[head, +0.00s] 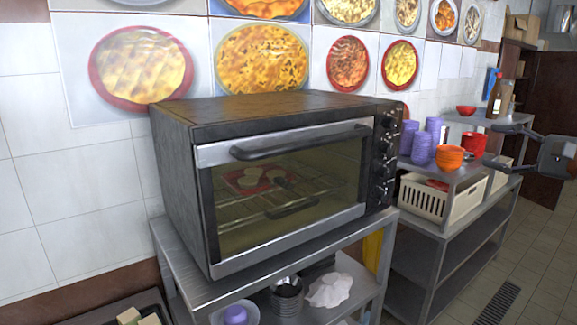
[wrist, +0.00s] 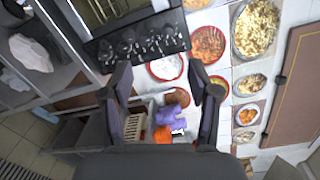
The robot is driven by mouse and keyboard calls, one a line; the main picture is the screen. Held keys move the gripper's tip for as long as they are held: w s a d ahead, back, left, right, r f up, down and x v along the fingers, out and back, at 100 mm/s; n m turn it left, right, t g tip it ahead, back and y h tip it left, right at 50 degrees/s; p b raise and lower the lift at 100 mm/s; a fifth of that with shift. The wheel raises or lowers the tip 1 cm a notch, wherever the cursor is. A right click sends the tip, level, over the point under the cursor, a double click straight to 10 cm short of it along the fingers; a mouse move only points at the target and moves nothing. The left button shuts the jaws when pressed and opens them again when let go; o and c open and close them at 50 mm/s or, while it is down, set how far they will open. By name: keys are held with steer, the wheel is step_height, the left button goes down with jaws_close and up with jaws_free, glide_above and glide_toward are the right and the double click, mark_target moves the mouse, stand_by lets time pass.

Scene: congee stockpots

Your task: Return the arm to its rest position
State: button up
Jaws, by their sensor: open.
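My gripper (head: 508,148) is at the right edge of the head view, its two fingers spread apart with nothing between them. It hangs in the air in front of the shelf with the bowls and bottle. In the wrist view my gripper (wrist: 162,98) is also open and empty, its dark fingers on either side of the frame's middle. Most of my arm is outside the head view.
A black toaster oven (head: 285,175), door shut, stands on a metal shelf (head: 210,292). To its right a metal rack holds purple cups (head: 422,148), orange bowls (head: 449,157), red bowls (head: 473,144), a bottle (head: 495,97) and a cream basket (head: 425,198). Tiled floor (head: 545,260) is free at right.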

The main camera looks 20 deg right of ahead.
steer(key=w+a+n+g+y, duration=0.2)
steer(key=w+a+n+g, duration=0.15)
steer(key=a, duration=0.65)
steer(key=w+a+n+g+y, duration=0.1)
steer(key=w+a+n+g, duration=0.2)
steer(key=a, duration=0.6)
steer(key=a+f+n+g, duration=0.2)
steer(key=a+f+n, duration=0.15)
steer(key=a, duration=0.55)
steer(key=a+f+n+g, duration=0.2)
steer(key=a+f, duration=0.3)
steer(key=a, duration=0.4)
steer(key=s+a+f+n+g+h, duration=0.2)
steer(key=s+a+f, duration=0.2)
steer(key=s+f, duration=0.3)
steer(key=s+a+f+n+g+h, duration=0.2)
steer(key=s+a+f+g, duration=0.15)
steer(key=f, duration=0.45)
steer(key=s+d+f+n+g+h, duration=0.1)
steer(key=s+d+f+h, duration=0.1)
steer(key=s+f, duration=0.3)
steer(key=s+d+f+g+h, duration=0.1)
steer(key=s+d+f+h, duration=0.1)
steer(key=s+f, duration=0.4)
steer(key=s, duration=0.2)
steer(key=shift+s+f+n+h, duration=0.3)
steer(key=shift+s+n, duration=0.05)
steer(key=shift+n, duration=0.05)
